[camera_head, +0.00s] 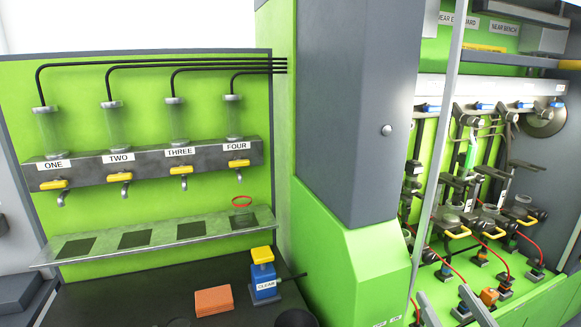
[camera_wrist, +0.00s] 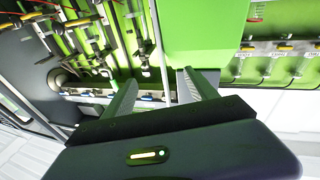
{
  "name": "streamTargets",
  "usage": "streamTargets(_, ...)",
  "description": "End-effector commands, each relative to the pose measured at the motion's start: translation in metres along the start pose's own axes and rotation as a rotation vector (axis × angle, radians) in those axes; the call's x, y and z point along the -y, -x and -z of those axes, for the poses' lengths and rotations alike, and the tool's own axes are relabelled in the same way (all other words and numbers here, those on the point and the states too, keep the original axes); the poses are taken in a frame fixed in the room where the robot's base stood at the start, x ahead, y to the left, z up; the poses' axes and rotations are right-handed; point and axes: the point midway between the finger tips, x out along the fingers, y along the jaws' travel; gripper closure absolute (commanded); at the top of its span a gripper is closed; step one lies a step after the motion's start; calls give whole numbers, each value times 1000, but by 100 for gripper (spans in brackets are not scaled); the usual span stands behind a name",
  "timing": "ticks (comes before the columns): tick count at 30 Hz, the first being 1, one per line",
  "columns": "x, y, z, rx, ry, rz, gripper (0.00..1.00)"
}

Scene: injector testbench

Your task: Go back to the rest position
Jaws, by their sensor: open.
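My gripper (camera_wrist: 158,85) shows in the wrist view with its two fingers apart and nothing between them. It is raised in the air, with the green testbench beyond it upside down in that view.
In the head view a shelf (camera_head: 100,250) below several labelled taps bears a red-rimmed glass (camera_head: 241,211) under FOUR. A CLEAR button box (camera_head: 264,275) and an orange block (camera_head: 214,301) are on the dark bench (camera_head: 120,300). A grey column (camera_head: 360,110) stands mid-view.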

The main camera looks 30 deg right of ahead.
Motion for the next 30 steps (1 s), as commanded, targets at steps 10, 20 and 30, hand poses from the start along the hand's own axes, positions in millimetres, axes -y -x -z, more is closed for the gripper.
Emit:
streamTargets(10,110,125,-30,91,-12,281,33)
streamTargets(20,158,250,-54,323,-44,478,33)
streamTargets(30,159,283,-64,410,-44,523,33)
